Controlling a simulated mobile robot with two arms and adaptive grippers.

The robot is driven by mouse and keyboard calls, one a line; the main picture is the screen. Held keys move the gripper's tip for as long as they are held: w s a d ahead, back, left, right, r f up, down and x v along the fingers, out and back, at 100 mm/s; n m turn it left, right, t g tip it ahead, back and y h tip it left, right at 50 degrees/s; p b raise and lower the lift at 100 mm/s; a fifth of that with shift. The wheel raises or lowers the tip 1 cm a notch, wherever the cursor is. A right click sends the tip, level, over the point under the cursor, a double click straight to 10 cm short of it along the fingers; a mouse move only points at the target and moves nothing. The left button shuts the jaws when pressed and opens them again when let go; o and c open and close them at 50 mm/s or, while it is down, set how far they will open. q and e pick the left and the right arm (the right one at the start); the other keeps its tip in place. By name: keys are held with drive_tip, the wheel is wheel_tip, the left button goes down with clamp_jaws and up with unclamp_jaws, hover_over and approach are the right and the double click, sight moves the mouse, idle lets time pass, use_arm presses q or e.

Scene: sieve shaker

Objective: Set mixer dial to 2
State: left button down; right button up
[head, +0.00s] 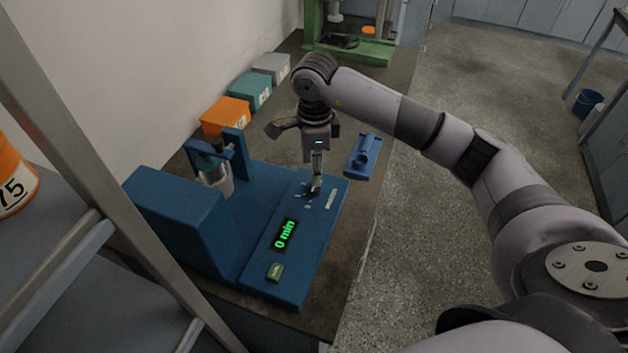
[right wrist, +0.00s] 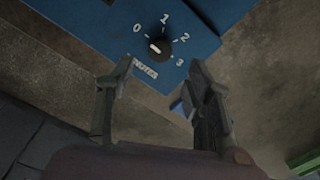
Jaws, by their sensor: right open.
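The mixer (head: 180,215) is a blue machine on the bench, with a panel whose green display (head: 285,234) reads "0 min". In the right wrist view its round black dial (right wrist: 161,48) has marks 0, 1, 2 and 3 around it. The dial's white pointer is turned toward 0. My right gripper (head: 316,186) is over the dial end of the panel and mostly hides the dial in the head view. In the right wrist view the right gripper (right wrist: 161,78) is open and empty, its fingertips apart with the dial ahead of the gap. My left gripper is not in view.
A metal jar (head: 215,175) is mounted in the mixer. Orange (head: 226,116), teal (head: 250,91) and grey (head: 271,67) boxes line the wall. A blue part (head: 363,156) lies right of the gripper near the bench edge.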

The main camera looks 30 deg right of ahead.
sight(314, 190)
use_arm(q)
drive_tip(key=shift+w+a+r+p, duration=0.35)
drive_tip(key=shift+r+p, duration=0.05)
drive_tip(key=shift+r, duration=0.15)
use_arm(e)
wheel_tip(314, 190, down, 7)
drive_tip(key=shift+w+r, duration=0.1)
drive_tip(key=shift+r, duration=0.05)
drive_tip(key=shift+c, duration=0.6)
clamp_jaws()
